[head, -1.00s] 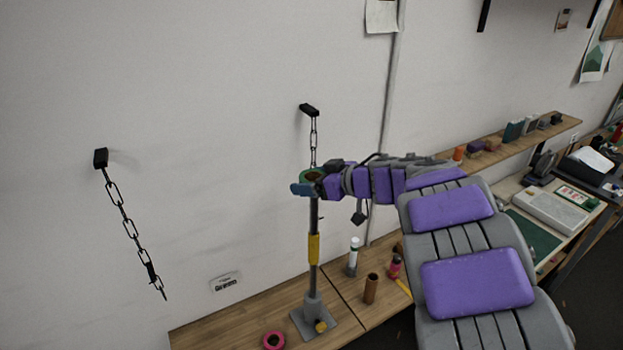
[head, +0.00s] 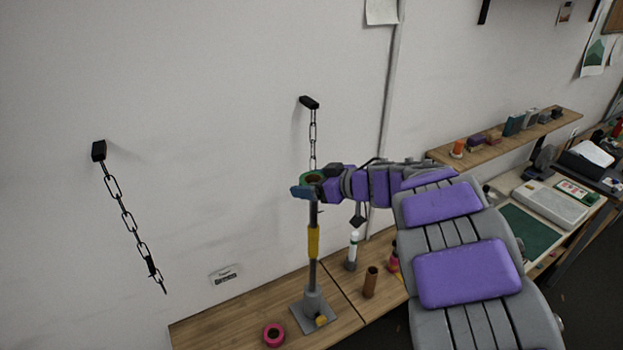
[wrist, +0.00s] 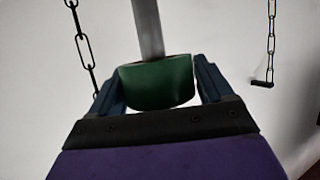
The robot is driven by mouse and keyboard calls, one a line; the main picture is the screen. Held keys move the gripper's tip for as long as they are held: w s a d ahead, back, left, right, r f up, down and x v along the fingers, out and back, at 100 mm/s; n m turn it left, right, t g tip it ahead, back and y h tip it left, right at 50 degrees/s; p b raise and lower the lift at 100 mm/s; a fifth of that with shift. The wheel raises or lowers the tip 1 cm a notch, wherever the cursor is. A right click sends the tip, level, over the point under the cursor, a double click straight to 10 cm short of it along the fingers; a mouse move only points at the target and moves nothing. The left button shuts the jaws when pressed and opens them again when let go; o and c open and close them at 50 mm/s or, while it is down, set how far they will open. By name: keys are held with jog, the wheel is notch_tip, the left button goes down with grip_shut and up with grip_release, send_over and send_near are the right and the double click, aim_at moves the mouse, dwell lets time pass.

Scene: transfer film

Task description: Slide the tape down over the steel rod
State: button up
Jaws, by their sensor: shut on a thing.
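The tape is a green roll with a brown core (head: 304,180), held level at the upper end of the upright steel rod (head: 312,272). My gripper (head: 308,185) is shut on the tape, with blue fingers on opposite sides of it. The rod has a yellow band (head: 313,241) and stands in a grey base on the bench. In the wrist view the green tape (wrist: 156,88) sits between the fingers and meets the rod (wrist: 147,28). The rod's top is hidden by the tape, and I cannot tell how far it is inside the core.
A pink tape roll (head: 273,335) lies left of the rod's base. Chains hang on the wall, one (head: 128,222) at left and one (head: 313,138) behind the gripper.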

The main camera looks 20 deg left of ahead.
aim_at(315, 286)
jog(key=shift+f+b, duration=6.7)
jog(key=shift+f, duration=13.85)
jog(key=o, duration=1)
jog(key=shift+d, duration=0.1)
jog(key=v, duration=1.7)
jog(key=shift+d+p, duration=0.1)
jog(key=shift+p, duration=0.2)
